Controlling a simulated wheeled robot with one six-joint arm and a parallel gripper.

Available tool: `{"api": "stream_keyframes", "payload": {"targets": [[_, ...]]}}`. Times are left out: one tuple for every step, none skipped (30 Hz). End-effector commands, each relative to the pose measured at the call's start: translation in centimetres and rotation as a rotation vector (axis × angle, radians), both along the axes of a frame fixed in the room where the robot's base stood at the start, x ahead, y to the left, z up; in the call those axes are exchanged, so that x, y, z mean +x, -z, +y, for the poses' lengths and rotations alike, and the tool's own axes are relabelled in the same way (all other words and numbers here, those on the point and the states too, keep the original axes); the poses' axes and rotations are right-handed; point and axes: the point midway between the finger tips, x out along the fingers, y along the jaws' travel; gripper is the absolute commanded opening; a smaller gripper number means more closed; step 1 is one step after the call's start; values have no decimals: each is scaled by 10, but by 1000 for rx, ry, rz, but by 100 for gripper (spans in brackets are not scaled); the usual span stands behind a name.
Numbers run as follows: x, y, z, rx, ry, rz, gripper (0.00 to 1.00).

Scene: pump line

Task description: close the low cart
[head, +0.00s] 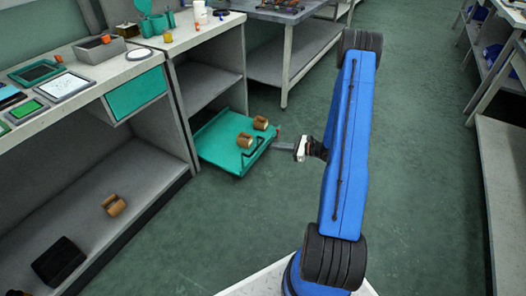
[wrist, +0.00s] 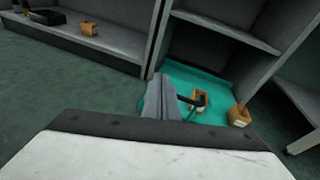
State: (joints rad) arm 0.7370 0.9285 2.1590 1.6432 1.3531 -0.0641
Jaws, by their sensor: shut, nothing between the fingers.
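The low cart (head: 222,160) is a teal tray near floor level, standing partly out of the open bay under the bench. It also shows in the wrist view (wrist: 190,76).
The bench bay (head: 205,92) has a grey shelf above the cart. A lower shelf (head: 85,220) at left holds another tan part (head: 114,205) and a black bin (head: 59,261). A teal drawer (head: 135,93) is above. The green floor (head: 230,240) in front is clear.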

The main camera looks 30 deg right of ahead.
Motion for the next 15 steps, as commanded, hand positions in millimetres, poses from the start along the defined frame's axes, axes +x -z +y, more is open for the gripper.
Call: {"api": "stream_keyframes", "payload": {"targets": [[-2, 16, -9, 22, 38, 13, 0], [-2, 24, -15, 33, 61, 18, 0], [-3, 34, -22, 45, 90, 25, 0], [-3, 42, -27, 54, 110, 30, 0], [-4, 48, -31, 63, 127, 35, 0], [-5, 57, -37, 73, 151, 41, 0], [-6, 62, -40, 79, 166, 44, 0], [-7, 66, -43, 85, 178, 47, 0], [-8, 72, -46, 91, 194, 51, 0], [-8, 75, -48, 95, 202, 53, 0], [-8, 78, -50, 99, 209, 54, 0], [-9, 80, -51, 101, 217, 55, 0], [-8, 81, -52, 102, 220, 56, 0], [-8, 82, -52, 104, 222, 57, 0], [-7, 83, -52, 104, 224, 57, 0]]}}
